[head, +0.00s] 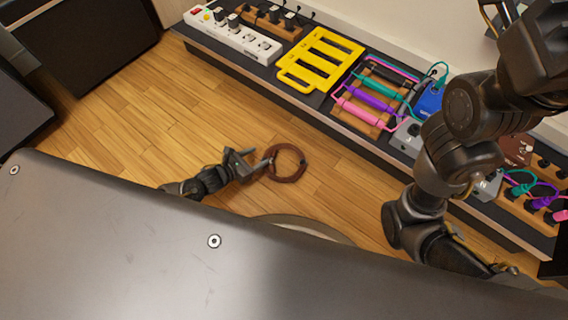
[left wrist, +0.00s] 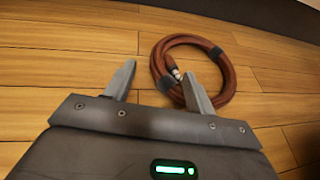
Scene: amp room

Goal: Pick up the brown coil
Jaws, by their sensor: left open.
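The brown coil (head: 291,178) lies flat on the wooden floor in the head view, a ring of cable with dark ties. It also shows in the left wrist view (left wrist: 227,62), just beyond my fingers and to the right, with a metal plug near its left side. My left gripper (head: 256,164) is low over the floor at the coil's left side.
A long low dark shelf (head: 330,128) runs along the wall, holding a white power strip (head: 233,36), a yellow rack (head: 320,59), coloured cables (head: 372,97) and pedals. My right arm rises at the right. Open wooden floor (head: 140,110) lies left of the coil.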

